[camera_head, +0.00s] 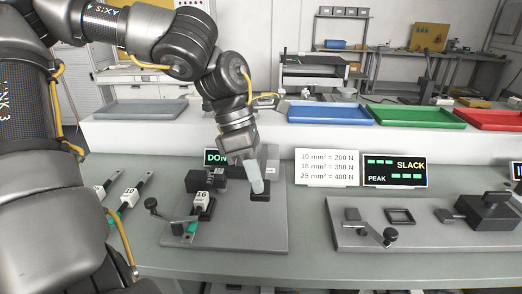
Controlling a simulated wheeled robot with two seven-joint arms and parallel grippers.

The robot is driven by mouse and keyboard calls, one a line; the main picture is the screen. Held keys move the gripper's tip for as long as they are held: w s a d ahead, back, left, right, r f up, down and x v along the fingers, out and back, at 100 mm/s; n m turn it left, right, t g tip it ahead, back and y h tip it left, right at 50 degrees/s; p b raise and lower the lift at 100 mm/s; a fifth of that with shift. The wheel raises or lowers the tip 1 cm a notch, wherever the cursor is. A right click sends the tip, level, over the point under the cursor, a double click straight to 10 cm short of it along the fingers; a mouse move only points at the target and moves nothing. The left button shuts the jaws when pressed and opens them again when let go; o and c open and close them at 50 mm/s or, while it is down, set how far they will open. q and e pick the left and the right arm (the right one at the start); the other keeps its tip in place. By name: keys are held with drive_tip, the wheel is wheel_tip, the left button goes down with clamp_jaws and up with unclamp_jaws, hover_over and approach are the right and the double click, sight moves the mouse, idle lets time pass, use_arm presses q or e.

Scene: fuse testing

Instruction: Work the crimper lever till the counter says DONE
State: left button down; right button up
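The crimper stands on a grey base plate (245,238) left of centre. Its counter display (214,157) is partly covered by my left gripper, and the green letters that show read "DON". My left gripper (256,180) points down at the right part of the crimper, just above or touching a small black block (260,194). The lever itself is hard to make out behind the gripper, and I cannot tell whether the fingers are shut on it. A lug tagged 16 (202,198) with a green end lies at the crimper's dark jaw block (204,179). My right gripper is out of view.
Other tagged lugs, one marked 10 (129,198), lie at the left. A white sign (327,168) and a SLACK/PEAK display (395,171) stand behind. A second fixture plate (430,238) is at the right. Grey, blue (329,113), green and red trays line the back shelf.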

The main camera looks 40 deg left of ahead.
use_arm(q)
wheel_tip(320, 180, up, 8)
drive_tip(key=w+a+p, duration=0.1)
drive_tip(key=p, duration=0.4)
drive_tip(key=shift+w+f+p, duration=0.15)
drive_tip(key=shift+p, duration=0.2)
wheel_tip(320, 180, up, 7)
drive_tip(key=p, duration=0.5)
drive_tip(key=shift+w+a, duration=0.3)
drive_tip(key=shift+w, duration=0.1)
drive_tip(key=shift+f, duration=0.1)
